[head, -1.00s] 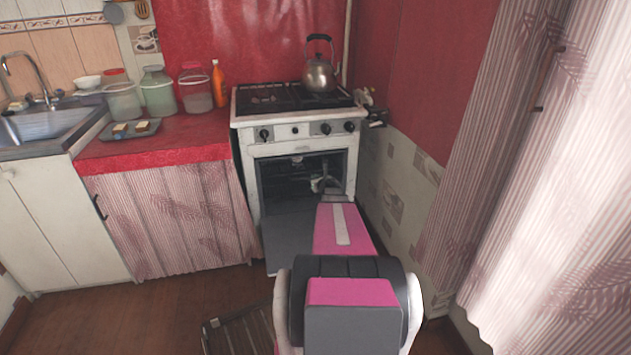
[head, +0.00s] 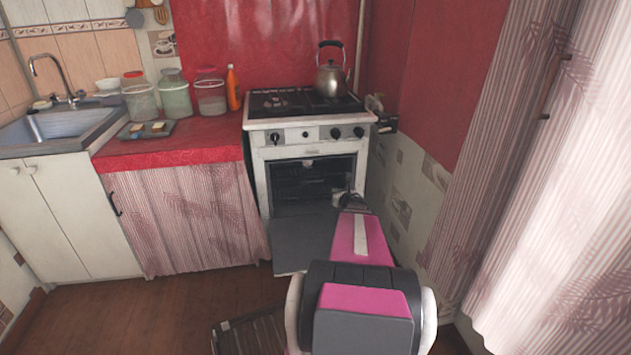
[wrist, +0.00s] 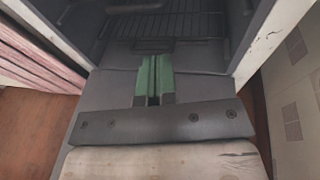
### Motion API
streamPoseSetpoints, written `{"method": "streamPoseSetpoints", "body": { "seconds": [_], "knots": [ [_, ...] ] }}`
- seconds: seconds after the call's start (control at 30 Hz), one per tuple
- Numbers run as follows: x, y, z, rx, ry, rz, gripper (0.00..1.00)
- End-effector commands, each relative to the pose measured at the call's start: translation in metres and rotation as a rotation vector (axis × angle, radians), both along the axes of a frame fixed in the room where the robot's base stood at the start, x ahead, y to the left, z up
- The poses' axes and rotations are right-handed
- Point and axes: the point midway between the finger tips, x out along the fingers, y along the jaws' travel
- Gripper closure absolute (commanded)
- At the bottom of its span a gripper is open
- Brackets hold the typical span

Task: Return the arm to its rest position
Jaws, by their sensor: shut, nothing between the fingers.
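My arm (head: 361,238) reaches forward from the bottom of the head view toward the stove (head: 305,135). My gripper is at the arm's far end, in front of the open oven, and is small and partly hidden by the arm there. In the wrist view my gripper (wrist: 154,62) shows as two green fingers pressed together, with nothing between them. The lowered oven door (wrist: 95,95) lies under the fingers. The oven's wire rack (wrist: 180,25) shows beyond the fingertips.
A kettle (head: 331,78) stands on the stove top. Jars, an orange bottle (head: 233,88) and a small tray (head: 146,130) are on the red counter to the left. A striped curtain (head: 500,150) and wall close in on the right. A slatted object (head: 255,332) lies on the floor.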

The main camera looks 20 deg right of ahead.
Motion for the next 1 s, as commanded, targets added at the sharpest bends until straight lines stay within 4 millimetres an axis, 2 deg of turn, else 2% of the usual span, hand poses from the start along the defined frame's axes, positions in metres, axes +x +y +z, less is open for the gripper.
{"method": "streamPoseSetpoints", "body": {
  "seconds": [0.27,0.37,0.57,0.77,0.87,1.0],
  "knots": [
    [-0.001,0.005,0.004,0.051,0.001,-0.035,1.00],
    [0.002,0.014,0.010,0.171,0.005,-0.121,1.00],
    [0.003,0.048,0.020,0.609,0.010,-0.425,1.00],
    [-0.015,0.103,0.017,1.131,0.010,-0.807,1.00],
    [-0.032,0.139,0.012,1.381,0.011,-1.020,1.00],
    [-0.064,0.198,0.004,1.682,0.015,-1.352,1.00]
  ]
}}
